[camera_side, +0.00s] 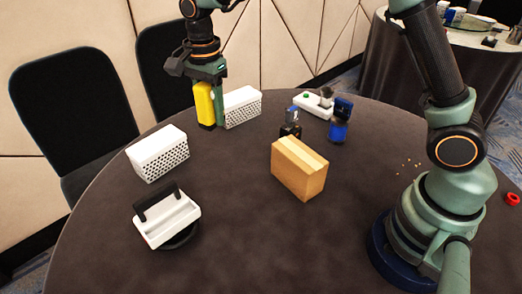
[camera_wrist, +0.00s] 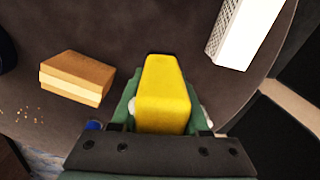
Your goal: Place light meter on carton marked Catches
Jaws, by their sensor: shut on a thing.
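My gripper (camera_side: 209,92) is at the far left part of the table, shut on a yellow block-shaped thing with a dark lower end, which I take to be the light meter (camera_side: 205,104). It is upright; I cannot tell whether its lower end touches the table. In the wrist view the yellow light meter (camera_wrist: 162,98) sits between the green fingers of my gripper (camera_wrist: 161,108). A brown carton (camera_side: 298,169) with a paler tape strip stands mid-table, apart from my gripper. The carton also shows at the left of the wrist view (camera_wrist: 76,78). No marking on it is legible.
A white perforated box (camera_side: 243,107) stands close beside the light meter; another (camera_side: 158,153) stands left. A white black-handled thing (camera_side: 167,218) is at front left. Behind the carton are small black and blue things (camera_side: 338,131) and a white device (camera_side: 313,105). Table front is clear.

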